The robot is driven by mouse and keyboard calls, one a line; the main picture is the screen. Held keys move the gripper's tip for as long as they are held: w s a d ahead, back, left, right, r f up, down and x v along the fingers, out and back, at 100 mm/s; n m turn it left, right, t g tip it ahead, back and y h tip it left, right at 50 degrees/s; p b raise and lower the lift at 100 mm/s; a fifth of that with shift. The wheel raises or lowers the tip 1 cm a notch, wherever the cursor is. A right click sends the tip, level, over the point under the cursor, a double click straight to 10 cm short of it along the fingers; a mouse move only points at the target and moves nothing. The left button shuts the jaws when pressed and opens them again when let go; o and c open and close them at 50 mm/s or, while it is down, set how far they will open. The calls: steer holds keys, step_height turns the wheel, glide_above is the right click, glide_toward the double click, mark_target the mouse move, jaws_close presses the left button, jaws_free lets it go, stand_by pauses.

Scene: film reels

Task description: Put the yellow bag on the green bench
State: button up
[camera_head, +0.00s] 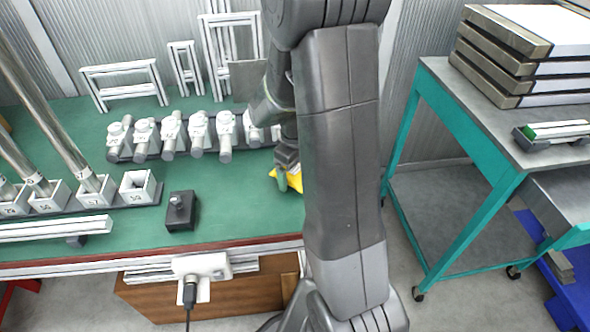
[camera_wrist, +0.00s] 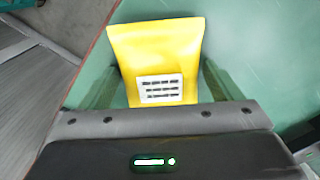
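The yellow bag (camera_wrist: 155,50) is between the two green fingers of my gripper (camera_wrist: 161,64) in the wrist view. A white label with dark lines is on its face. The fingertips are close to its left and right edges; whether they press on it I cannot tell. In the head view only a small part of the yellow bag (camera_head: 294,180) shows beside my gripper (camera_head: 284,180), and my arm hides the rest. The bag is over the green bench (camera_head: 240,205), near its right end. Whether it touches the bench top is hidden.
A row of grey-white fittings (camera_head: 198,133) lies behind on the bench. A black box (camera_head: 182,210) and socket blocks with tubes (camera_head: 138,187) are to the left. A teal-framed cart (camera_head: 468,215) with stacked slabs stands to the right.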

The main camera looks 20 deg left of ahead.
mark_target(295, 170)
step_height(295, 170, up, 12)
steer(key=p, duration=0.2)
steer(key=shift+r, duration=0.2)
stand_by(1.7)
